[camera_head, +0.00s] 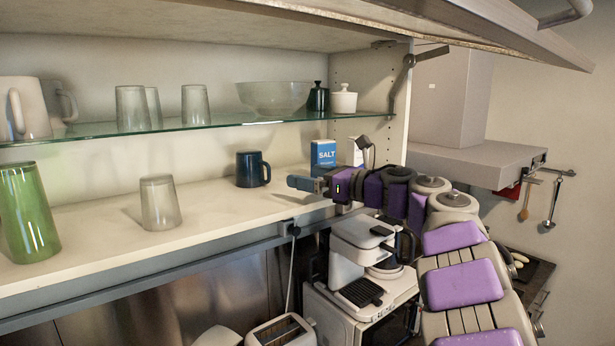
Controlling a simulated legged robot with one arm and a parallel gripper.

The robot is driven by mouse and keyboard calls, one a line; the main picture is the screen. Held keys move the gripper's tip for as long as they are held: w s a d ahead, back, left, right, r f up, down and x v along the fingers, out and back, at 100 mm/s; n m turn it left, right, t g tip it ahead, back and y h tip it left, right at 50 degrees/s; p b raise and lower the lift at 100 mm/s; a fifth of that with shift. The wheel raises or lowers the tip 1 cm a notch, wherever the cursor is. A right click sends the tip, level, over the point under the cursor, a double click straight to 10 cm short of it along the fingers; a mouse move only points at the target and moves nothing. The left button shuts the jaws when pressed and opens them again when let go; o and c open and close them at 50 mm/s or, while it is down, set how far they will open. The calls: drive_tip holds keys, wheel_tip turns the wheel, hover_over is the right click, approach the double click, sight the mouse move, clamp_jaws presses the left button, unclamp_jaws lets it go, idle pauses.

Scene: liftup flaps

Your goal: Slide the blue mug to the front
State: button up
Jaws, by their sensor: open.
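The dark blue mug (251,169) stands upright on the lower cabinet shelf (100,228), toward the back, with its handle on the right. My gripper (293,183) reaches in from the right over the shelf, to the right of the mug. Its fingers point left toward the mug's handle, and a small gap shows between them and the mug. My gripper is open and holds nothing that I can see. Its jaws show nearly edge-on.
A clear glass (160,204) and a green glass (28,214) stand left of the mug. A blue salt box (323,154) is behind my gripper. A glass shelf (220,122) with dishes is above. The raised flap (480,25) hangs overhead. The shelf before the mug is clear.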

sight(260, 167)
drive_tip(key=shift+w, duration=0.1)
drive_tip(key=p+x, duration=0.6)
drive_tip(key=x, duration=0.9)
drive_tip(key=shift+r, duration=0.1)
drive_tip(key=shift+p+x, duration=0.75)
drive_tip(key=shift+x, duration=0.25)
drive_tip(key=shift+c, duration=0.2)
drive_tip(key=c, duration=1.1)
